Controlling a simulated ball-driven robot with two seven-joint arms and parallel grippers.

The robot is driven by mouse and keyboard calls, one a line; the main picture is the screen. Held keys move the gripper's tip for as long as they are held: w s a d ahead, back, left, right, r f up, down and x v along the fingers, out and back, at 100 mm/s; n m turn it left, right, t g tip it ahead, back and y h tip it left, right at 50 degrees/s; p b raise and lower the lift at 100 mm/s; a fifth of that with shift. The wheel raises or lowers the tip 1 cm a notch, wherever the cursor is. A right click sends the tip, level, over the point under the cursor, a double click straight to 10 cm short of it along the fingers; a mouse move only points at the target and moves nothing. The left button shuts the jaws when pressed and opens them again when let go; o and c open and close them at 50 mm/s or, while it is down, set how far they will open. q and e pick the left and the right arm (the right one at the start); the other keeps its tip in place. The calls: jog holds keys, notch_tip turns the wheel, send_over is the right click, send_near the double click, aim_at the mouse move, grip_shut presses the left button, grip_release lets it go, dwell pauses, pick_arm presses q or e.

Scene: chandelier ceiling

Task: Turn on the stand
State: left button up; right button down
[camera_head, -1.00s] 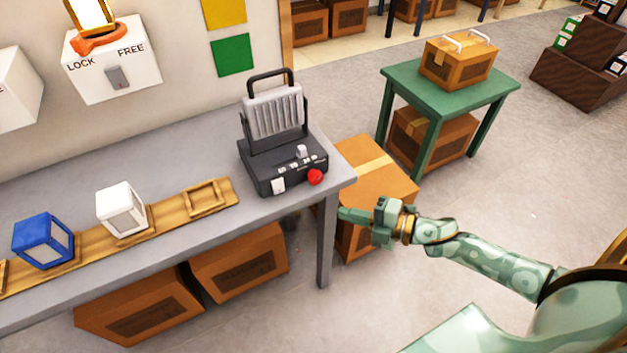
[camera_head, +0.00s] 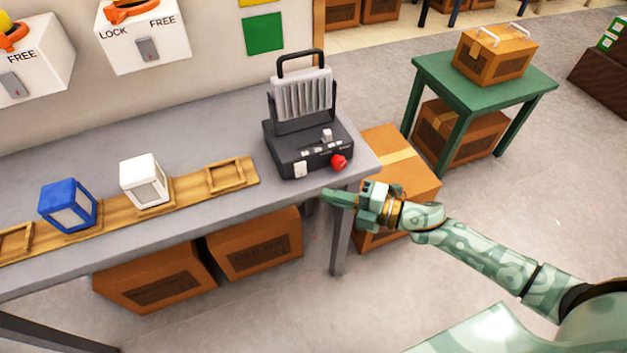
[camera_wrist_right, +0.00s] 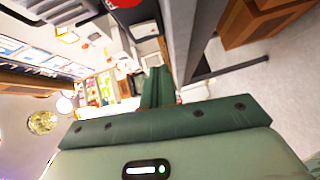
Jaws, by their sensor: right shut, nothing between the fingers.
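The stand (camera_head: 300,115) is a black device with a ribbed grey panel and a top handle, upright at the right end of the grey table. Its sloped front carries a red knob (camera_head: 338,162), a white rocker switch (camera_head: 300,169) and a small white lever (camera_head: 327,135). My right gripper (camera_head: 328,196) is shut and empty at the table's front edge, below the red knob and apart from it. In the right wrist view my closed fingers (camera_wrist_right: 155,88) point along the table edge, with the red knob (camera_wrist_right: 124,3) at the top. My left gripper is out of view.
The grey table (camera_head: 225,125) holds a wooden rail (camera_head: 190,191) with a white lantern (camera_head: 144,181) and a blue lantern (camera_head: 68,206). Cardboard boxes (camera_head: 255,243) stand underneath. A green side table (camera_head: 485,84) stands right. Open floor lies in front.

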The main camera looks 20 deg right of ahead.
aim_at(316, 185)
jog(key=x, duration=0.3)
jog(key=shift+w+a, duration=0.2)
jog(key=shift+w, duration=0.05)
jog(key=shift+w+f+b, duration=0.15)
jog(key=shift+w+b, duration=0.2)
jog(key=shift+w, duration=0.25)
jog(key=shift+w+f+b, duration=0.15)
jog(key=shift+w+b, duration=0.2)
jog(key=shift+w, duration=0.25)
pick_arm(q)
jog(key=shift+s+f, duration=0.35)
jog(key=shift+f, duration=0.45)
pick_arm(e)
jog(key=shift+w, duration=0.55)
jog(key=shift+w, duration=0.3)
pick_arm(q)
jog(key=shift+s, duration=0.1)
pick_arm(e)
jog(key=shift+d, duration=0.1)
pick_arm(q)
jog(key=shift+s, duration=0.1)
pick_arm(e)
jog(key=shift+s+f, duration=0.1)
jog(key=shift+s, duration=0.05)
